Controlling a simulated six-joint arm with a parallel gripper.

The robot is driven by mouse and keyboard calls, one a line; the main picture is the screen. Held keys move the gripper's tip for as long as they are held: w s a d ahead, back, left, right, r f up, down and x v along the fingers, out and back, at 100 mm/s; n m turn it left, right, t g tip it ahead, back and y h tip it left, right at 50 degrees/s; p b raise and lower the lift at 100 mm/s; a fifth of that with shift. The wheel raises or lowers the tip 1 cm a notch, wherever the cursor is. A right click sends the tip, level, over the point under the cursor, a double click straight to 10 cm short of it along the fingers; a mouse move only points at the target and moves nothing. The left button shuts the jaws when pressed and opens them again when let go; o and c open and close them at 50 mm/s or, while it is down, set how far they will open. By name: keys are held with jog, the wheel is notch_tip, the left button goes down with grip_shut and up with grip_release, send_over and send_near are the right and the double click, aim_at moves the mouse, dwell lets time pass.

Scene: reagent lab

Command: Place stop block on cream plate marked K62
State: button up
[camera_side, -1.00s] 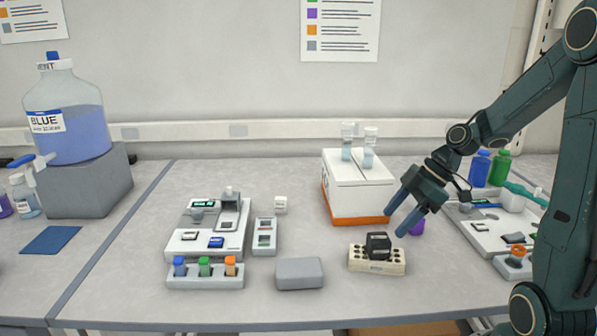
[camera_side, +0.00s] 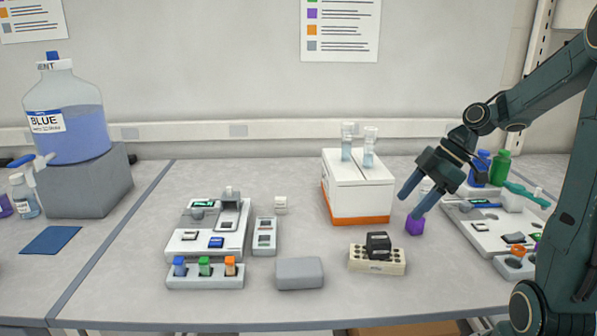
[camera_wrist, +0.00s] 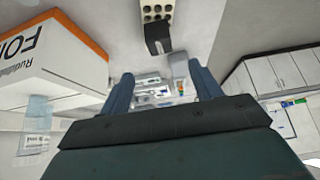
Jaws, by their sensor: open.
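A cream plate (camera_side: 359,264) with rows of dark holes and a small label too small to read lies on the bench in the side view. A black block (camera_side: 378,242), which looks like the stop block, stands on it. In the wrist view the plate (camera_wrist: 157,8) and the black block (camera_wrist: 158,42) show at top centre, past my fingers. My gripper (camera_side: 409,206) is open and empty, above and to the right of the plate, apart from the block; its fingers also show in the wrist view (camera_wrist: 160,74).
A purple item (camera_side: 414,226) is just below my fingertips. A white-and-orange box (camera_side: 357,190) stands behind the plate. A grey block (camera_side: 299,273) lies left of the plate. A white tray (camera_side: 484,232) is at right, with bottles behind it.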

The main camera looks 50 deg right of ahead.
jog(key=s+a+r+m+h, duration=0.2)
jog(key=s+a+m, duration=0.2)
jog(key=a, duration=0.3)
jog(key=s+a+r+m+t+h, duration=0.1)
jog(key=s+a+r+m+h, duration=0.1)
jog(key=s+a+m, duration=0.3)
jog(key=shift+s+a+r+h, duration=0.2)
jog(key=shift+a+r+h, duration=0.1)
jog(key=shift+a+r, duration=0.6)
